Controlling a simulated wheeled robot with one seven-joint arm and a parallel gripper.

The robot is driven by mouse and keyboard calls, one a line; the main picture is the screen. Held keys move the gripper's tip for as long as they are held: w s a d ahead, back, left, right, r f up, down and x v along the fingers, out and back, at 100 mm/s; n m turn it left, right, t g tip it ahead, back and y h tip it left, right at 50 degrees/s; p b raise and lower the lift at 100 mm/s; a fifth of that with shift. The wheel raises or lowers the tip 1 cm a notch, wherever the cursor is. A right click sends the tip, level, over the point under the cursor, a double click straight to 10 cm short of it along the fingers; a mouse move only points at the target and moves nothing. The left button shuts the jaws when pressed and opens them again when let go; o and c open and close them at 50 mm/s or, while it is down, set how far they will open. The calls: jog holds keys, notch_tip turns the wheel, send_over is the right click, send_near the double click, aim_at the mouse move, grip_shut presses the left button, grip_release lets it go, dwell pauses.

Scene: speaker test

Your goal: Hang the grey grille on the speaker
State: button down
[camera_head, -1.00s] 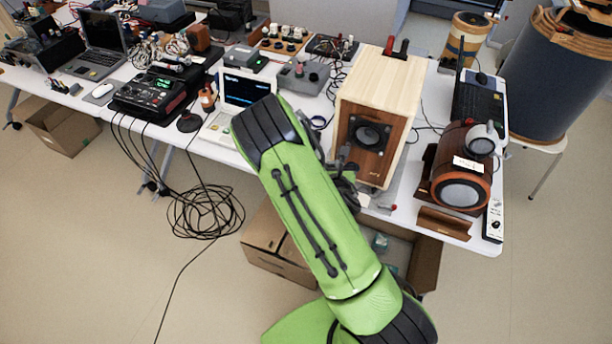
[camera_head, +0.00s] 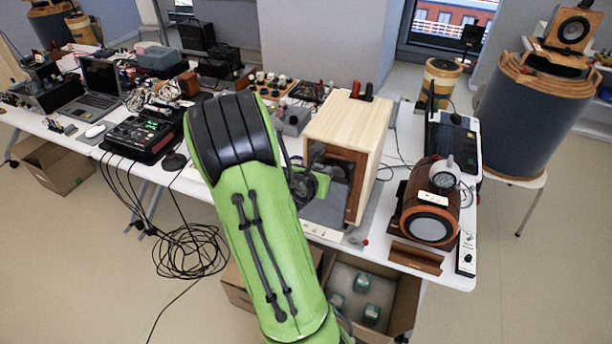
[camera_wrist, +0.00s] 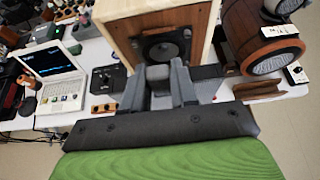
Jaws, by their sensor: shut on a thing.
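The speaker (camera_head: 352,124) is a pale wooden box with a brown front and a dark round driver. It stands on the table; its front also shows in the wrist view (camera_wrist: 190,20). My gripper (camera_head: 318,172) is just in front of the speaker's front, partly hidden by my green arm. In the wrist view its fingers (camera_wrist: 158,82) are shut on a grey piece, apparently the grey grille (camera_wrist: 158,73), seen nearly edge-on and mostly hidden. I cannot tell whether it touches the speaker.
A brown barrel-shaped speaker (camera_head: 432,200) stands right of the speaker, with a wooden stand piece (camera_head: 415,258) in front. A laptop (camera_wrist: 55,68) and a black box (camera_wrist: 108,80) are to the left. An open cardboard box (camera_head: 405,305) is below the table edge.

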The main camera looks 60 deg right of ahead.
jog(key=p, duration=0.4)
send_near(337, 147)
jog(key=shift+r+x, duration=0.15)
jog(key=shift+x, duration=1.05)
jog(key=shift+r+x, duration=0.1)
jog(key=shift+x, duration=1.1)
jog(key=shift+w+d, duration=0.1)
jog(key=shift+d, duration=0.35)
jog(key=shift+a+p, duration=0.3)
jog(key=shift+d+p, duration=0.35)
jog(key=shift+d, duration=0.2)
dwell(0.5)
jog(key=shift+a+f+b, duration=0.1)
jog(key=shift+f+b, duration=0.25)
jog(key=shift+f, duration=0.35)
dwell(1.4)
jog(key=c, duration=0.8)
grip_release()
